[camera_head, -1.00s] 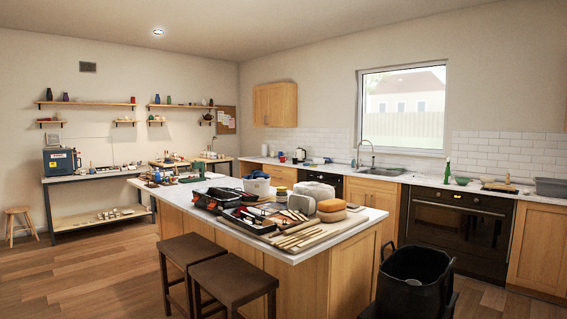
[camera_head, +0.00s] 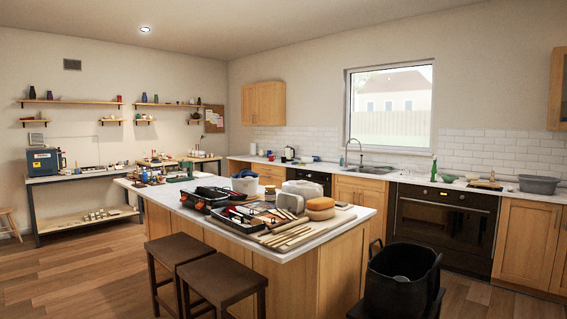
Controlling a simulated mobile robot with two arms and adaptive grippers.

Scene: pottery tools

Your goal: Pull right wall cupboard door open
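A wooden wall cupboard (camera_head: 557,90) shows at the right edge of the head view, cut off by the frame. Only a narrow part of it is visible, and I cannot make out its handle or whether its door is ajar. A second wooden wall cupboard (camera_head: 263,103) hangs left of the window, and its doors look shut. Neither of my grippers is in view.
The island (camera_head: 352,219) with pottery tools stands in the middle, with two dark stools (camera_head: 224,276) in front. A black bin (camera_head: 402,281) stands at its right. The counter (camera_head: 404,178), oven (camera_head: 445,225) and grey basin (camera_head: 539,185) lie along the right wall.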

